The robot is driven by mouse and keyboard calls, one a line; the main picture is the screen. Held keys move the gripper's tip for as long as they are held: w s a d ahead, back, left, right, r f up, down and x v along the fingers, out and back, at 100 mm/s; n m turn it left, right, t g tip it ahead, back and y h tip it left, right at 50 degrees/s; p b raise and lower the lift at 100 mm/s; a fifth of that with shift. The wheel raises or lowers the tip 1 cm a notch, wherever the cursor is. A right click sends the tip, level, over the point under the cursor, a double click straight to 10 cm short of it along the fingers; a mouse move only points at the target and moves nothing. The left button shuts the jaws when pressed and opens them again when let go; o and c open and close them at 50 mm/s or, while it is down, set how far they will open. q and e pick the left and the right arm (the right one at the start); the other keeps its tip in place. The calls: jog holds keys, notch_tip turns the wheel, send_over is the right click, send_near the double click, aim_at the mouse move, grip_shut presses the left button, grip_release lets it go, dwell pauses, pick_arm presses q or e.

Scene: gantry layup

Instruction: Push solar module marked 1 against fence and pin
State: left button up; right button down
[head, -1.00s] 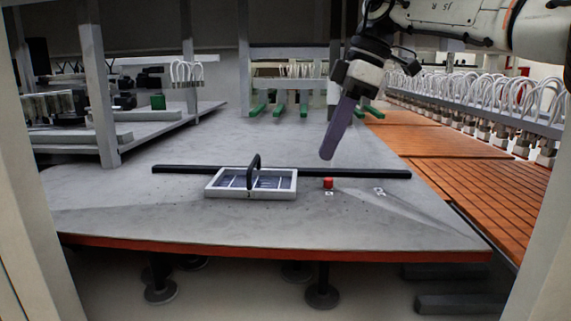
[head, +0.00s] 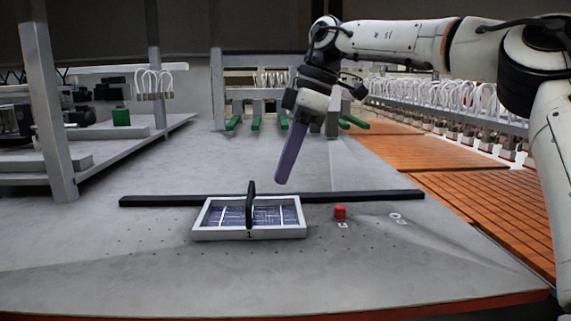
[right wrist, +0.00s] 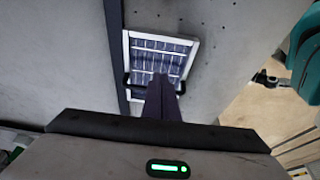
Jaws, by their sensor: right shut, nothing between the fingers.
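The solar module (head: 212,220) is a white-framed panel with dark cells, a black upright handle (head: 250,205) and a 1 on its front. It lies on the grey table just in front of the fence (head: 375,196), a long black bar. In the right wrist view, the module (right wrist: 172,45) lies close beside the dark bar (right wrist: 114,30); I cannot tell whether they touch. A red pin (head: 340,212) stands right of the module. My right gripper (head: 279,182) is shut and empty, pointing down above the fence, behind and right of the handle. My left gripper is not in view.
A small pale ring mark (head: 397,218) lies right of the pin. Orange slatted panels (head: 480,200) flank the table on the right, with a row of white hoses behind. A grey post (head: 47,110) stands at left. The table's front is clear.

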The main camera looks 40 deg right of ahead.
send_over(286, 219)
jog(key=w+a, duration=0.1)
jog(key=a, duration=0.1)
notch_tip(286, 219, down, 6)
jog(key=shift+w+d, duration=0.1)
jog(key=shift+w, duration=0.05)
jog(key=shift+f, duration=0.3)
jog(key=shift+s+d+r+p, duration=0.1)
jog(key=shift+s+d+p, duration=0.4)
jog(key=shift+s+d, duration=0.55)
jog(key=shift+d, duration=0.45)
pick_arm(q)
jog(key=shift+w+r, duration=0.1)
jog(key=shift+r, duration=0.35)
pick_arm(e)
jog(key=shift+s, duration=0.1)
